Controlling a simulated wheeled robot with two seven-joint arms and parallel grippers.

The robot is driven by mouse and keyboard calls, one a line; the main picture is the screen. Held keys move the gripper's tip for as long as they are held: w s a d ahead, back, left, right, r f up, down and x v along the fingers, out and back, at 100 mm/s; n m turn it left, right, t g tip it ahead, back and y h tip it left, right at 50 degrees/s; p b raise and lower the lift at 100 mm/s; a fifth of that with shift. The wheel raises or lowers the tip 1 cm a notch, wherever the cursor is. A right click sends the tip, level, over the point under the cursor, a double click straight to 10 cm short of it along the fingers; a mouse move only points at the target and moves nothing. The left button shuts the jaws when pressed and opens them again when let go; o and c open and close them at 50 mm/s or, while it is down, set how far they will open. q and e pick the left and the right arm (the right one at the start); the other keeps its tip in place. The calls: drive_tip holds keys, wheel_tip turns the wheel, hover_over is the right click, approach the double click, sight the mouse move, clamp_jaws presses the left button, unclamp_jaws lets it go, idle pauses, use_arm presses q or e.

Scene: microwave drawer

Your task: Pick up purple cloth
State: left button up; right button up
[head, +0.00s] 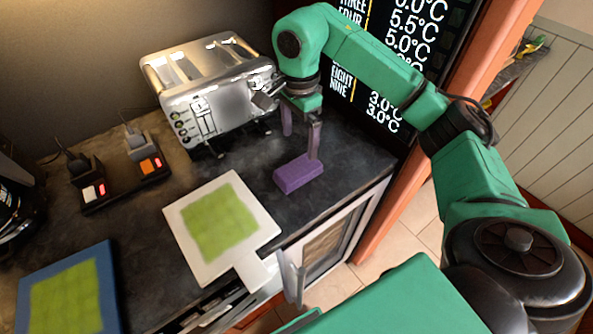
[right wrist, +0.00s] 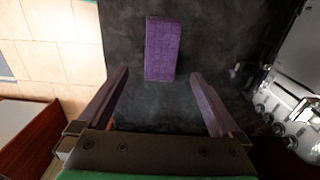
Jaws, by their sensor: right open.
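The purple cloth (head: 298,174) is a small folded block lying on the dark countertop, right of the white cutting board. In the right wrist view the purple cloth (right wrist: 162,49) lies ahead of the fingertips, roughly centred between them. My right gripper (head: 301,144) points down over the counter just behind the cloth, with its purple fingers apart. In the right wrist view my right gripper (right wrist: 160,82) is open with nothing between its fingers. One finger ends close to the cloth in the head view; I cannot tell whether they touch. My left gripper is not in view.
A silver toaster (head: 217,95) stands behind, left of my right gripper. A white board (head: 180,222) with a green square lies left of the cloth, and a blue board (head: 32,280) at lower left. A power strip (head: 125,187) lies at left. The counter edge is close right of the cloth.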

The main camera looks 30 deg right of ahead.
wheel_tip(320, 180, down, 9)
drive_tip(key=p, duration=0.4)
drive_tip(key=shift+w+f, duration=0.1)
drive_tip(key=shift+f, duration=0.35)
drive_tip(key=c, duration=1.2)
wheel_tip(320, 180, up, 11)
drive_tip(key=b, duration=0.3)
drive_tip(key=shift+w+a+f, duration=0.1)
drive_tip(key=shift+f, duration=0.1)
wheel_tip(320, 180, up, 10)
drive_tip(key=p, duration=0.2)
hover_over(298, 168)
drive_tip(key=shift+f, duration=0.2)
